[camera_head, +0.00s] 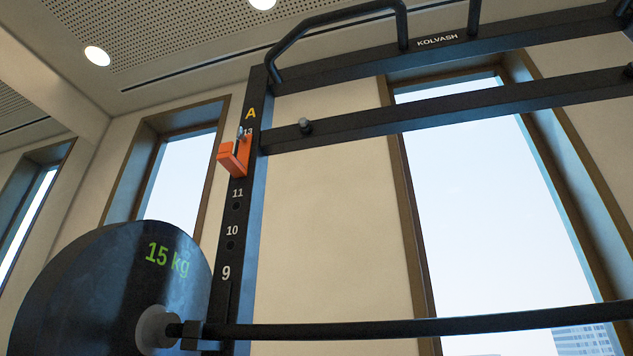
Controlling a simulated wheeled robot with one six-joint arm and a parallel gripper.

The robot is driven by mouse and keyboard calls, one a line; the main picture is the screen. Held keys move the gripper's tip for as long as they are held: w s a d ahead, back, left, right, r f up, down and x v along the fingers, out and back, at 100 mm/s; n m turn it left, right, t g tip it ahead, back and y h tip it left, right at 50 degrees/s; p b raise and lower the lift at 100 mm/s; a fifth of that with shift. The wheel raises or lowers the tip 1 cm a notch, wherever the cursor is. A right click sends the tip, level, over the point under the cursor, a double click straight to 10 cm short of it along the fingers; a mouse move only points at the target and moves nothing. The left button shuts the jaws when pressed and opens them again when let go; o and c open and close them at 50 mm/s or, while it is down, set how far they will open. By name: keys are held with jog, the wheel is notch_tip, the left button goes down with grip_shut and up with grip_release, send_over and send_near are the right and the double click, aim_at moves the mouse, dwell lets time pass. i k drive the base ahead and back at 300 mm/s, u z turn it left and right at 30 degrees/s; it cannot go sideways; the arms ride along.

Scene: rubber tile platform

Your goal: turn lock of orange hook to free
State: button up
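The orange hook (235,155) is on the black upright (232,205) marked "A", near the top. My gripper is not in view.
A large 15 kg plate (110,285) sits at the lower left on a dark barbell (420,328) that crosses the bottom. Black crossbars (480,103) run right from the upright's top. Tall windows (470,200) stand behind. Left of the hook is free air.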

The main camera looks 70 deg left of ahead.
aim_at(240, 136)
jog(key=i, duration=0.75)
jog(key=u, duration=2.5)
